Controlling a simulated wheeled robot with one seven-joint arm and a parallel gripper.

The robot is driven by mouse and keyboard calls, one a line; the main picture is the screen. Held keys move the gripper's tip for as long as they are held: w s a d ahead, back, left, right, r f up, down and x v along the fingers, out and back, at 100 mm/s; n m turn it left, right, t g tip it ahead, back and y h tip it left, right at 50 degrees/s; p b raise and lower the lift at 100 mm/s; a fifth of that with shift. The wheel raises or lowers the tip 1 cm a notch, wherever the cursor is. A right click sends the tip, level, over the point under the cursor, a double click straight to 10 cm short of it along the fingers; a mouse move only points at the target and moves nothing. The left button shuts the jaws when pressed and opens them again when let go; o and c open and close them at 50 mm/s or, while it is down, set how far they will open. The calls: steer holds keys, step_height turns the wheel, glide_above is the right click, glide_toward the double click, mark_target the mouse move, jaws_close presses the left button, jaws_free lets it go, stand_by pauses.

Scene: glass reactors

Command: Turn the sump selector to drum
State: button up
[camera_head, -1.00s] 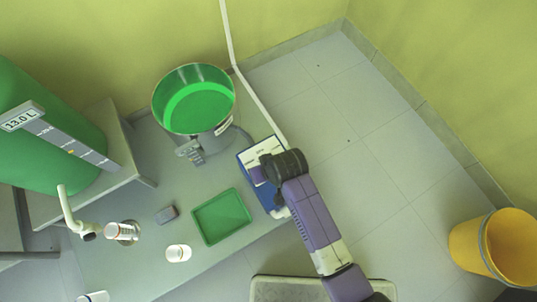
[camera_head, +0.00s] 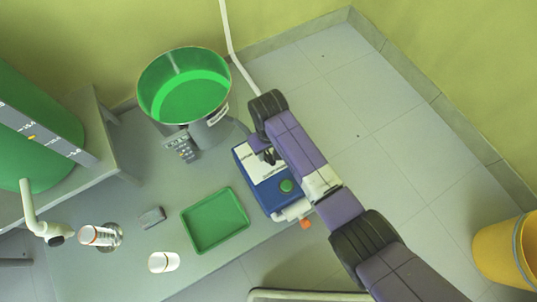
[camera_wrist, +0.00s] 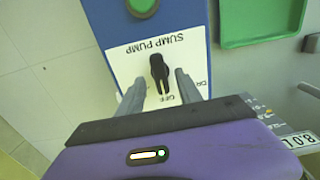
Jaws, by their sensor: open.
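The sump pump box is blue with a white label plate (camera_head: 262,164) and a green button (camera_head: 287,186); in the wrist view the plate (camera_wrist: 130,58) reads SUMP PUMP upside down. The black selector knob (camera_wrist: 158,66) stands on that plate, its narrow end toward the word OFF. Letters DR show to its right, partly hidden by a finger. My gripper (camera_wrist: 160,78) is open with one finger on each side of the knob; whether they touch it is unclear. In the head view my gripper (camera_head: 267,153) is over the plate and hides the knob.
A green tray (camera_head: 215,220) lies left of the box. A pot of green liquid (camera_head: 185,92) stands behind it. White-capped containers (camera_head: 164,262) and a small grey block (camera_head: 152,217) are on the bench. A yellow bucket (camera_head: 500,255) stands on open floor at right.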

steer(key=shift+f+b, duration=0.3)
steer(key=shift+f, duration=0.6)
steer(key=shift+c, duration=0.2)
jaws_close()
steer(key=shift+r+n+p, duration=0.1)
steer(key=shift+n+p, duration=0.3)
steer(key=shift+p, duration=0.05)
steer(key=n+p, duration=0.2)
steer(key=shift+n, duration=0.4)
steer(key=n+p, duration=0.2)
steer(key=n, duration=0.3)
steer(key=shift+n, duration=0.3)
